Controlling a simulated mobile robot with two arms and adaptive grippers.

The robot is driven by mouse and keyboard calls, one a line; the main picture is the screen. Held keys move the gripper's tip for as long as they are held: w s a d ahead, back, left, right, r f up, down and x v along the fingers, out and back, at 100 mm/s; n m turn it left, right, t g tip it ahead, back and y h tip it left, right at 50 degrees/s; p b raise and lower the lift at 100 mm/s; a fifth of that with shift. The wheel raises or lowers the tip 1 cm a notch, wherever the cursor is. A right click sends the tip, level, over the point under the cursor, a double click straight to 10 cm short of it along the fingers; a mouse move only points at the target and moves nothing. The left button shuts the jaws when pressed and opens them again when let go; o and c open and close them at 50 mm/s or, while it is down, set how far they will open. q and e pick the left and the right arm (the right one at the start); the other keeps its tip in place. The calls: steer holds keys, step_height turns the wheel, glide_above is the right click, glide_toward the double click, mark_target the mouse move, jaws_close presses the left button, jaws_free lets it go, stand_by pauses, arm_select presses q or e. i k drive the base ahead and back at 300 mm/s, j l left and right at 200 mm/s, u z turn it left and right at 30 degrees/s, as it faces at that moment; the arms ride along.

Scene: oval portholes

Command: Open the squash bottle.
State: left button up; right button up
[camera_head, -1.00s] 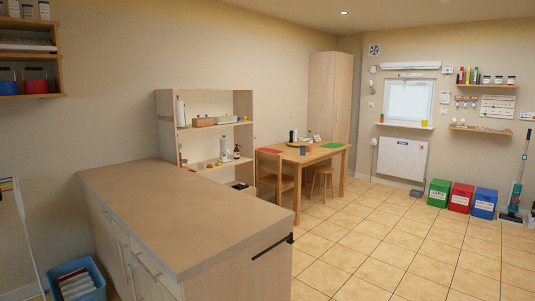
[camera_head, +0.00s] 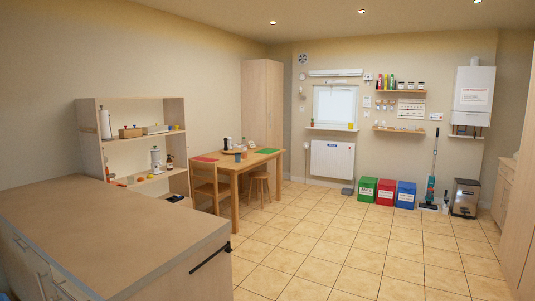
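I cannot make out which thing is the squash bottle. Several small coloured bottles (camera_head: 387,82) stand upright on the upper wall shelf at the back right, too small to read. A small brown bottle (camera_head: 169,162) stands on the shelf unit at the left. A dark upright thing (camera_head: 243,143), perhaps a bottle, stands on the wooden table. Neither of my grippers is in view.
A counter (camera_head: 110,225) fills the lower left. The wooden table (camera_head: 235,169) has a chair (camera_head: 209,188) and a stool (camera_head: 259,184). Green, red and blue bins (camera_head: 386,191) line the back wall. The tiled floor (camera_head: 345,245) in the middle and right is clear.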

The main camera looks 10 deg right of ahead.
mark_target(243, 145)
steer(key=i+l+z, duration=0.3)
steer(key=i, duration=0.6)
steer(key=i+z, duration=0.3)
steer(key=i, duration=3.95)
steer(key=i+u, duration=0.1)
steer(key=i, duration=0.75)
steer(key=i+l+u, duration=0.1)
steer(key=i, duration=0.75)
steer(key=i+l+u, duration=0.1)
steer(key=i+u, duration=0.35)
steer(key=i+l+u, duration=0.15)
steer(key=u, duration=0.3)
steer(key=i+l+u, duration=0.5)
steer(key=l+u, duration=0.2)
steer(key=u, duration=0.15)
